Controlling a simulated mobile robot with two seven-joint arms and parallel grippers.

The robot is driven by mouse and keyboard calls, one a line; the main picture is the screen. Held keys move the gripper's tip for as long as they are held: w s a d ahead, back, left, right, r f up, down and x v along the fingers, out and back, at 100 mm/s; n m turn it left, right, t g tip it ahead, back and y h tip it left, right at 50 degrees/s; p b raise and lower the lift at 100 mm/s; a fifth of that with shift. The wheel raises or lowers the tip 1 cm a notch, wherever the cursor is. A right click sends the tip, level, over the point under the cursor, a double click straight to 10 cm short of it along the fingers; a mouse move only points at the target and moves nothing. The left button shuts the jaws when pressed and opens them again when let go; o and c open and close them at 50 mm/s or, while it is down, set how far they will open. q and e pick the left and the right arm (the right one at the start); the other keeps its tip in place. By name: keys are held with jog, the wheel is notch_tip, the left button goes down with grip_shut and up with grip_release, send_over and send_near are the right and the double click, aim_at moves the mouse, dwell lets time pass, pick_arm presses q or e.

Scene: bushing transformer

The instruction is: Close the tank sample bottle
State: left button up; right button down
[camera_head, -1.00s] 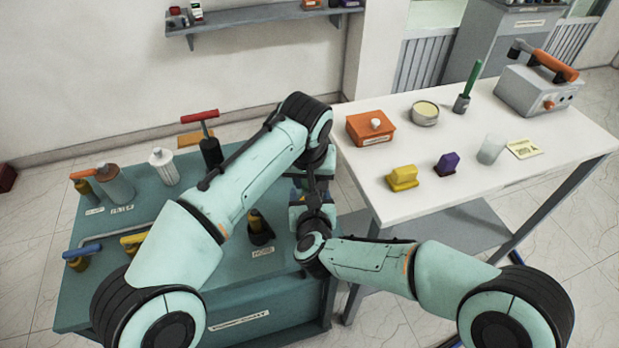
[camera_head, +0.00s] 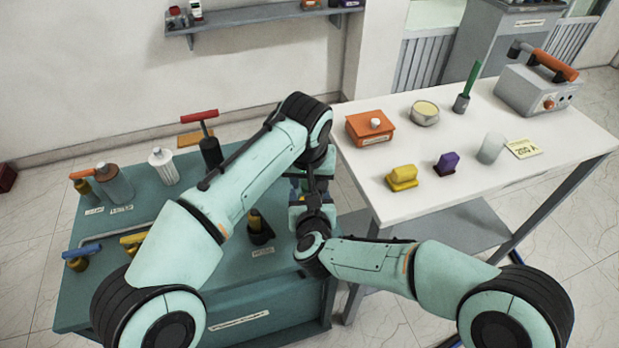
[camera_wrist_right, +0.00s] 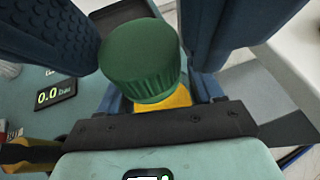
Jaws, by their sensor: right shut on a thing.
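The sample bottle shows in the right wrist view as a green ribbed cap (camera_wrist_right: 140,62) above a yellow body (camera_wrist_right: 167,99); the cap sits over the body. My right gripper (camera_wrist_right: 162,92) is shut on the bottle below the cap. Large dark blue fingers of my left gripper (camera_wrist_right: 138,40) stand on both sides of the cap, close to it; I cannot tell whether they touch it. In the head view both grippers meet beside the teal bench (camera_head: 135,205), the left one (camera_head: 312,190) above the right one (camera_head: 314,210). The bottle is mostly hidden there.
The bench carries several bottles, a red-handled tool (camera_head: 208,145) and a dark holder (camera_head: 260,232). The white table (camera_head: 455,165) at right holds an orange box (camera_head: 368,130), yellow (camera_head: 402,178) and purple (camera_head: 446,163) blocks and a clear cup (camera_head: 491,148). Its middle has free room.

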pick_arm(q)
jog(key=o, duration=0.4)
jog(key=f, duration=0.2)
jog(key=shift+a+f+g, duration=0.25)
jog(key=shift+f+g, duration=0.05)
jog(key=shift+c, duration=0.2)
pick_arm(e)
jog(key=shift+a+r, duration=0.25)
jog(key=shift+r, duration=0.45)
pick_arm(q)
jog(key=shift+r, duration=0.15)
jog(key=v, duration=1.4)
jog(key=shift+d, duration=0.25)
pick_arm(e)
jog(key=shift+w+d+f, duration=0.1)
jog(key=shift+d+f, duration=0.1)
jog(key=shift+f, duration=0.2)
jog(key=shift+c, duration=0.4)
grip_release()
jog(key=v, duration=1.3)
jog(key=shift+s, duration=0.25)
